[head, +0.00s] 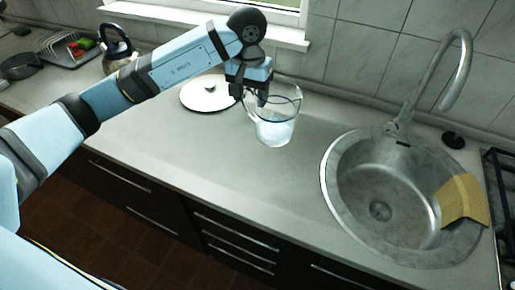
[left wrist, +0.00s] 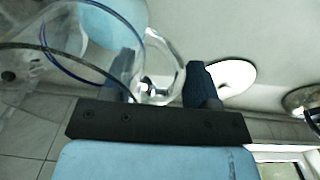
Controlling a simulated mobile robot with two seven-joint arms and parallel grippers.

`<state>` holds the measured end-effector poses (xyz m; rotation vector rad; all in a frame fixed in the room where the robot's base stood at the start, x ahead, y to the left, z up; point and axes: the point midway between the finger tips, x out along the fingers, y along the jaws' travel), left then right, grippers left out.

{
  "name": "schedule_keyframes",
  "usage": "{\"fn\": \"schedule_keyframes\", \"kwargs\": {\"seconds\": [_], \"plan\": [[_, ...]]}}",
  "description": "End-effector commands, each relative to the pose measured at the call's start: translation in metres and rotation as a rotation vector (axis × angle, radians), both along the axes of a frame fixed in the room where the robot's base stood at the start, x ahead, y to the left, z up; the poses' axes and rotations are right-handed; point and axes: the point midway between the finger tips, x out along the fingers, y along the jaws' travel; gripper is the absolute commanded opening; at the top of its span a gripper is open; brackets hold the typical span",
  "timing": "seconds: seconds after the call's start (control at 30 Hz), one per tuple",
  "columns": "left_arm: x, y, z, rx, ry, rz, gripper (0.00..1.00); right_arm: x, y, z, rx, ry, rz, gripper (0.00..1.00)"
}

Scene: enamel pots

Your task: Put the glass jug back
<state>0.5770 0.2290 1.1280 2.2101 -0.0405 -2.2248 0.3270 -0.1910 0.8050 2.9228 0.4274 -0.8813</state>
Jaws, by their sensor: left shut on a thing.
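The clear glass jug (head: 275,130) is over the grey counter, left of the sink, with its wide mouth up. Water or a bluish tint shows in its lower part. My left gripper (head: 256,97) is at the jug's upper left side, shut on its handle. In the left wrist view the looped glass handle (left wrist: 178,72) lies between the two dark fingers of the gripper (left wrist: 163,78), and the jug's rim and body (left wrist: 85,45) fill the upper left. I cannot tell whether the jug's base touches the counter. My right gripper is not in view.
A white lid with a dark knob (head: 205,97) lies just left of the jug. The round metal sink (head: 345,205) with its tall tap (head: 455,65) is to the right, a yellow cloth (head: 463,200) on its edge. A kettle (head: 117,52) stands far left. The front counter is clear.

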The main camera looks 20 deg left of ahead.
Motion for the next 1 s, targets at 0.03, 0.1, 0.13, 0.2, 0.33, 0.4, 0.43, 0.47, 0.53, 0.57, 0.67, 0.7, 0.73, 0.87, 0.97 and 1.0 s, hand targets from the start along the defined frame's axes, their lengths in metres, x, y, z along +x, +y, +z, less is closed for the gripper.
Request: {"fn": "schedule_keyframes", "kwargs": {"seconds": [0.03,0.1,0.13,0.2,0.33,0.4,0.43,0.47,0.53,0.57,0.67,0.7,0.73,0.87,0.97,1.0], "plan": [[-0.001,0.0,-0.012,-0.001,0.005,0.001,0.0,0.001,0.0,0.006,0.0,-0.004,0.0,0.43],[-0.001,-0.001,-0.029,-0.002,0.004,0.0,0.0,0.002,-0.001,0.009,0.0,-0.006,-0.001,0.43],[-0.001,0.0,-0.037,-0.001,0.004,0.001,0.0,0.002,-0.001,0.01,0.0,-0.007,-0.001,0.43],[-0.001,0.0,-0.055,-0.002,0.003,0.002,0.0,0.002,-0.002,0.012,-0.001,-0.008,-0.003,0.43],[-0.001,0.0,-0.085,-0.002,0.002,0.001,0.0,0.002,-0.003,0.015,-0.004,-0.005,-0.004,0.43],[-0.001,-0.001,-0.098,-0.002,0.001,0.001,0.0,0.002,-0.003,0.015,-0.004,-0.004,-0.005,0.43],[-0.001,0.0,-0.103,-0.002,0.001,0.001,0.0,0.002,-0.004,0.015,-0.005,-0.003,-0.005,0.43],[-0.001,0.0,-0.107,-0.002,0.001,0.001,0.0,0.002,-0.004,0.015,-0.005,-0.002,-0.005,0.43],[0.0,0.0,-0.114,-0.001,-0.001,0.001,0.0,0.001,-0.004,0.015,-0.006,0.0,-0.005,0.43],[0.0,0.0,-0.116,-0.001,-0.002,0.001,0.0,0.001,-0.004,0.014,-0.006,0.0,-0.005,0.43],[0.0,0.0,-0.121,-0.002,-0.002,0.0,0.0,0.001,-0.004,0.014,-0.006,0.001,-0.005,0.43],[0.0,0.0,-0.123,-0.002,-0.001,0.0,0.0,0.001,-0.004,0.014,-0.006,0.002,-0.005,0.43],[0.0,0.0,-0.126,-0.002,-0.001,0.0,0.0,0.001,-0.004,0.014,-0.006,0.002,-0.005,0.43],[0.0,-0.001,-0.143,-0.002,0.001,0.001,0.0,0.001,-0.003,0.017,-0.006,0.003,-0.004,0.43],[0.0,0.0,-0.155,-0.002,0.0,0.001,0.0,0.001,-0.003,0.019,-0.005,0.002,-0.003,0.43],[0.0,0.0,-0.157,-0.001,-0.001,0.001,0.0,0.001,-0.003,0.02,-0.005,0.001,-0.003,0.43]]}}
